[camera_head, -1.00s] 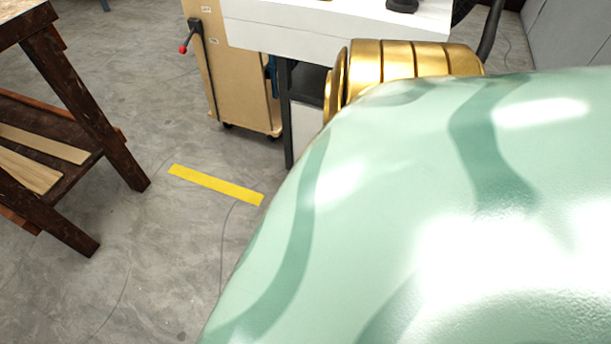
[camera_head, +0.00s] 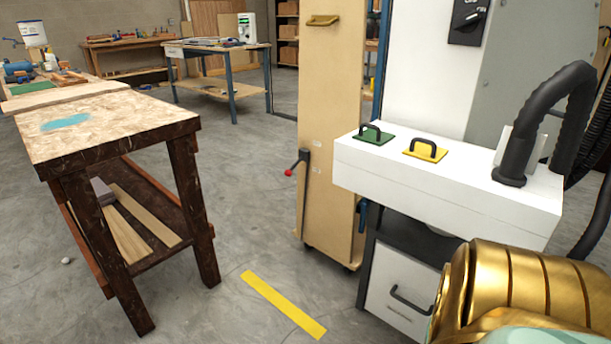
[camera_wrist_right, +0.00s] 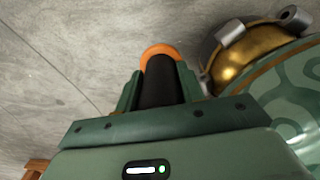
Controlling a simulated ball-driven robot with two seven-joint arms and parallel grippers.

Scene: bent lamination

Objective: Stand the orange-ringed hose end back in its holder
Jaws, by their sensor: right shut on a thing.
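The hose end, black with an orange ring (camera_wrist_right: 162,50) at its far end, is between the fingers of my right gripper (camera_wrist_right: 160,84) in the right wrist view. The gripper is shut on the black part just behind the ring. Concrete floor shows behind it. In the head view neither gripper nor the orange ring shows; only part of my gold and pale green arm is at the lower right. I do not see a holder that I can make out for certain. My left gripper is out of view.
A white counter (camera_head: 440,195) carries green (camera_head: 373,134) and yellow (camera_head: 425,150) handled pads and a thick black hose (camera_head: 545,115). A tall wooden panel cart (camera_head: 328,110) stands beside it. A wooden workbench (camera_head: 105,118) is at the left. Floor between them is open, with a yellow strip (camera_head: 283,304).

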